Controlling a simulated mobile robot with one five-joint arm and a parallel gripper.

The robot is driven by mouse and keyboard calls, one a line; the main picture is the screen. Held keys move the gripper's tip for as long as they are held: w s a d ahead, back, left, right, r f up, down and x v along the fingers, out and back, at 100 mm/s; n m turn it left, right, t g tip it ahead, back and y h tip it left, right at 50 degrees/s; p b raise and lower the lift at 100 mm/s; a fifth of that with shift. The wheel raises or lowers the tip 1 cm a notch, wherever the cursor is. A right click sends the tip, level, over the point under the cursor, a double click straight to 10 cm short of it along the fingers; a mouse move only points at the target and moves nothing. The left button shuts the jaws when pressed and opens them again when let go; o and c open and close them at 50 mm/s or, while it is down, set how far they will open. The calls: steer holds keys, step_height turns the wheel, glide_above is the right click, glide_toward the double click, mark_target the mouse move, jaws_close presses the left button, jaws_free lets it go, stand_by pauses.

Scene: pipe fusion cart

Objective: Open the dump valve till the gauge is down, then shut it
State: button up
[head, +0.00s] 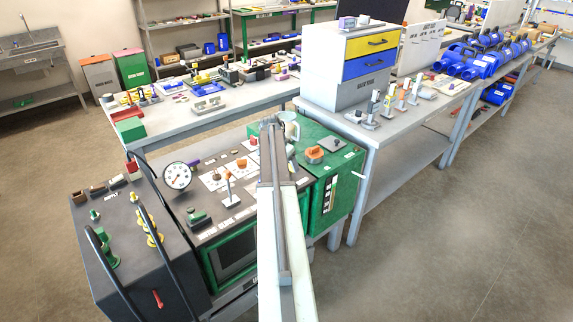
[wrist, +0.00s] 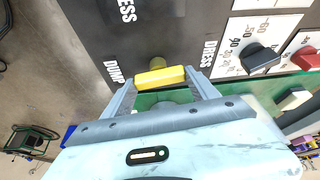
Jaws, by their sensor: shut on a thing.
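My gripper (wrist: 160,78) is shut on a yellow bar handle (wrist: 158,77) in the wrist view, with one finger at each end of the bar. The handle sits on a round brass-coloured stem on the dark panel, and the bar lies across the picture, slightly tilted. The word DUMP is printed just left of it. In the head view the pressure gauge (head: 177,176) is a round white dial standing at the cart's left part. Its needle is too small to read surely. In the head view my arm hides the gripped handle.
The dark cart top (head: 230,183) carries several small knobs and levers. A black knob (wrist: 261,59) and a red knob (wrist: 305,58) on white scales lie right of my gripper. A green box (head: 338,180) is at the cart's right. Benches stand behind; the floor at right is clear.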

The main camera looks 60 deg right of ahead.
steer(key=shift+w+a, duration=0.15)
stand_by(0.3)
steer(key=o, duration=1.4)
steer(key=shift+c, duration=0.2)
steer(key=p+v, duration=0.7)
steer(key=shift+w+r, duration=0.15)
steer(key=shift+r, duration=0.1)
steer(key=shift+a, duration=0.1)
